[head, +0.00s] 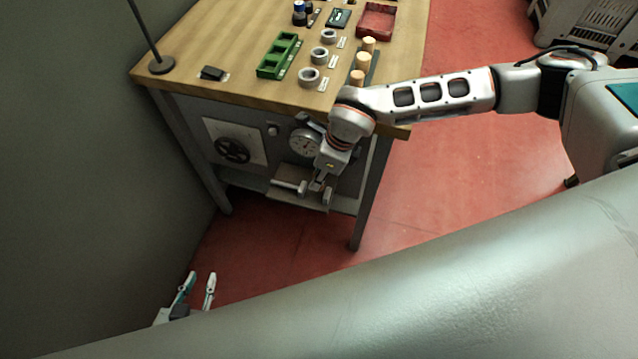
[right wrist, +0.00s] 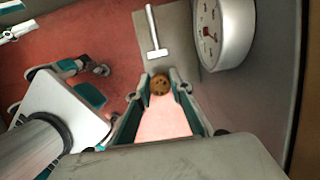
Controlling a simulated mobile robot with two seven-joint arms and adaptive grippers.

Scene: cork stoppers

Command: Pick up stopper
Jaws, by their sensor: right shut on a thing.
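My right gripper (head: 317,186) hangs in front of the bench, low beside the shelf under its top. In the right wrist view (right wrist: 161,92) its fingers are shut on a round brown speckled cork stopper (right wrist: 160,84), held at the fingertips. In the head view this stopper is too small or hidden to make out. Several pale cork stoppers stand on the bench top near its right edge, such as one in the middle (head: 362,62), on a dark strip. My left gripper (head: 196,283) is open and empty, low at the left above the floor.
The bench (head: 235,50) carries a green tray (head: 279,56), grey rings (head: 309,77) and a red tray (head: 376,20). Its front has a round gauge (head: 304,143) and a black wheel (head: 231,150). A T-shaped handle (right wrist: 153,35) lies beyond the fingertips. Red floor is open at right.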

